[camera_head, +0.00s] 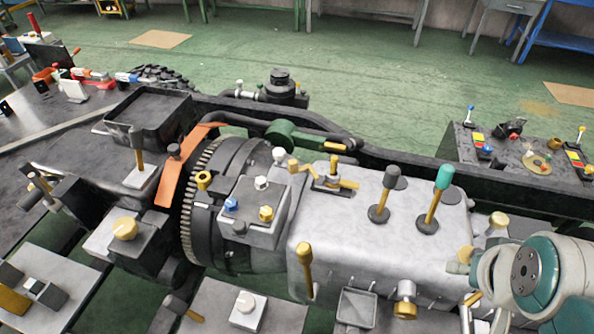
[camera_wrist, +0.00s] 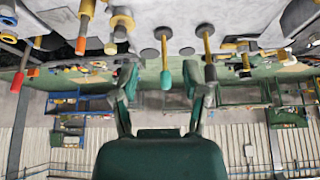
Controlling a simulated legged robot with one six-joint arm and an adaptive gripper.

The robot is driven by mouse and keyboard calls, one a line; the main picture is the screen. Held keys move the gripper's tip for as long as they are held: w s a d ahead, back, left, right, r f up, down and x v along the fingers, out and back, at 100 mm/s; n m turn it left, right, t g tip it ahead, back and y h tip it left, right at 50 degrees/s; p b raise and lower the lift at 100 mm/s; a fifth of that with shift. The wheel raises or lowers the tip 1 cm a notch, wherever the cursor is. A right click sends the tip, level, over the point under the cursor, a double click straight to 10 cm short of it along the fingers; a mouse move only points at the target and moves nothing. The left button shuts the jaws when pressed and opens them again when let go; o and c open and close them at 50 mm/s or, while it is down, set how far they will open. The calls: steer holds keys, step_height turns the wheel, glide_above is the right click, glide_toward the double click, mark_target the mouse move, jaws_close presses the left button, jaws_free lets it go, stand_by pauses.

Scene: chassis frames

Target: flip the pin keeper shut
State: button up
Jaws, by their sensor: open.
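A small brass latch-like piece (camera_head: 335,183) on top of the silver gearbox housing (camera_head: 350,235) may be the pin keeper; I cannot tell for sure, nor its exact position. A brass fitting (camera_head: 293,165) stands just left of it. In the wrist view, which looks upside down, my gripper (camera_wrist: 160,75) has its two dark green fingers spread apart with nothing held. The teal-tipped lever (camera_wrist: 165,79) shows between the fingers, beyond them. My gripper is outside the head view; only part of my arm shows at the lower right.
The teal-knobbed lever (camera_head: 435,200) and a dark-knobbed lever (camera_head: 385,195) rise from the housing. A toothed ring (camera_head: 197,200) and an orange bracket (camera_head: 182,170) lie left. A dark frame rail (camera_head: 400,157) runs behind. Green floor (camera_head: 380,70) is open beyond.

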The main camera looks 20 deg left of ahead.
steer(key=c, duration=0.5)
steer(key=shift+w+a+r, duration=0.2)
steer(key=shift+w, duration=0.15)
jaws_close()
steer(key=w+a+r+n+g+y, duration=0.1)
steer(key=w+a+r+n, duration=0.1)
steer(key=w+a, duration=0.55)
steer(key=w+a+r+n+y, duration=0.1)
steer(key=w+a+n, duration=0.2)
steer(key=w+a, duration=0.4)
steer(key=w+a+f+n+g, duration=0.1)
steer(key=w+a+f, duration=0.2)
steer(key=a, duration=0.7)
steer(key=w+a+f+n, duration=0.2)
steer(key=w+a, duration=0.3)
steer(key=a, duration=0.5)
steer(key=shift+w+f+n+g+y, duration=0.2)
steer(key=shift+f+n+g+y, duration=0.15)
steer(key=shift+f, duration=0.25)
steer(key=shift+d, duration=0.1)
